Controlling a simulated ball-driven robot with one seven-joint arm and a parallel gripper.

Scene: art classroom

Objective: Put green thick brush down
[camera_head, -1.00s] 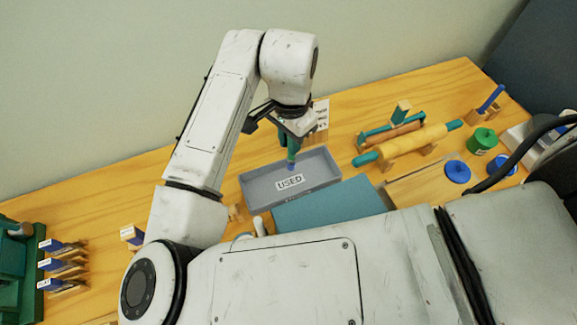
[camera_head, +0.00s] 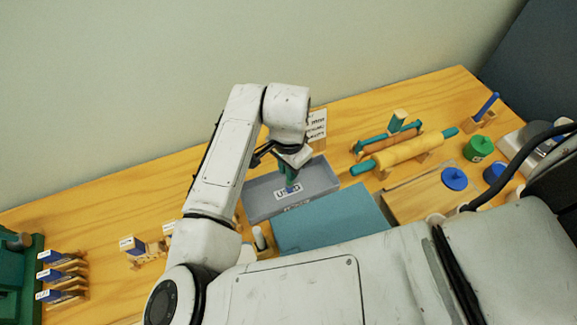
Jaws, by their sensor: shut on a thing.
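The green thick brush (camera_head: 290,175) hangs upright below my gripper (camera_head: 288,163), with a blue tip at its lower end. My gripper is shut on the brush; its fingertips are small and partly hidden by my wrist. The brush is at the grey tray (camera_head: 326,185) labelled "USED", its tip in front of the label. I cannot tell whether the tip touches the tray floor.
A teal board (camera_head: 330,220) lies just in front of the tray. A yellow rolling pin (camera_head: 405,153) rests to the right. A green jar (camera_head: 478,148) and a blue lid (camera_head: 454,179) stand further right. Labelled blocks (camera_head: 62,274) sit at left.

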